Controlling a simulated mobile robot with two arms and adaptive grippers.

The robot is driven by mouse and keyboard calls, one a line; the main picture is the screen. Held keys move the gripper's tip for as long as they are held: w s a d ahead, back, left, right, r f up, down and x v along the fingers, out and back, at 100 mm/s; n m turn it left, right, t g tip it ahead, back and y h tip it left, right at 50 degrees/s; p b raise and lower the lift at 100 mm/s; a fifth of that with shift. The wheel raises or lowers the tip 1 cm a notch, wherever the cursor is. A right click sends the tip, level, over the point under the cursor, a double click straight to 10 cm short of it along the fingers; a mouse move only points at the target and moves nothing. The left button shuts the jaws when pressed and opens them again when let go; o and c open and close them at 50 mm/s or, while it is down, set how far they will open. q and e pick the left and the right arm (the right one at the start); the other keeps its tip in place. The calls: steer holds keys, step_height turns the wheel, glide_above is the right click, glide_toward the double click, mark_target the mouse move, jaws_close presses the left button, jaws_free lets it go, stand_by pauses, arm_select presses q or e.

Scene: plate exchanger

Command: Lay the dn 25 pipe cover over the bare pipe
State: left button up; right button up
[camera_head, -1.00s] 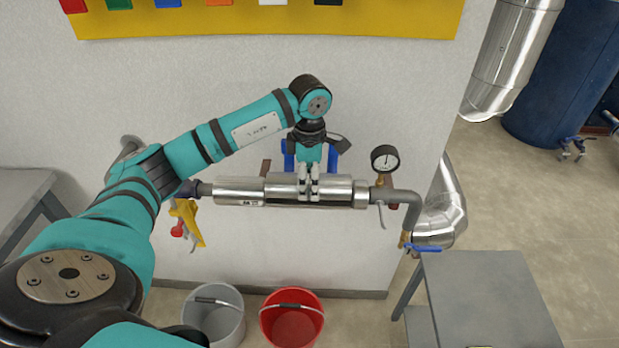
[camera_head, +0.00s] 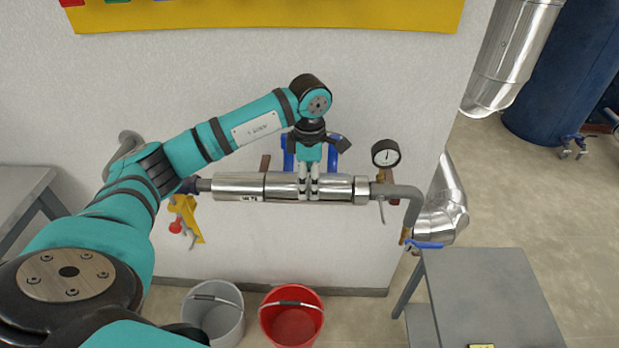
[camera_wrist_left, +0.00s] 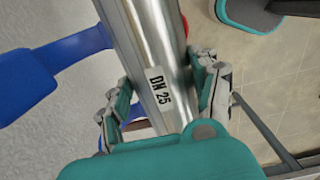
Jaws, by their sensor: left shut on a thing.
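The dn 25 pipe cover (camera_head: 335,187) is a shiny metal half-shell lying along the horizontal pipe at the wall, level with the metal sleeve (camera_head: 238,187) to its left. Its "DN 25" label shows in the left wrist view, on the cover (camera_wrist_left: 158,88). My left gripper (camera_head: 309,190) comes down from above and is shut on the cover near its middle; its fingers also show on both sides in the wrist view (camera_wrist_left: 165,95). The bare pipe under the cover is hidden. Grey pipe (camera_head: 400,191) shows at the right end. My right gripper is out of view.
A pressure gauge (camera_head: 386,153) stands above the pipe's right end. A yellow valve handle (camera_head: 186,217) hangs at the left. Blue brackets (camera_head: 288,152) sit behind the cover. A grey bucket (camera_head: 213,315), a red bucket (camera_head: 291,320) and a grey table (camera_head: 490,295) stand below.

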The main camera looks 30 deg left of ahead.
arm_select(q)
steer(key=shift+f, duration=0.3)
steer(key=o, duration=1.2)
step_height(320, 180, up, 12)
steer(key=shift+r, duration=0.1)
stand_by(0.5)
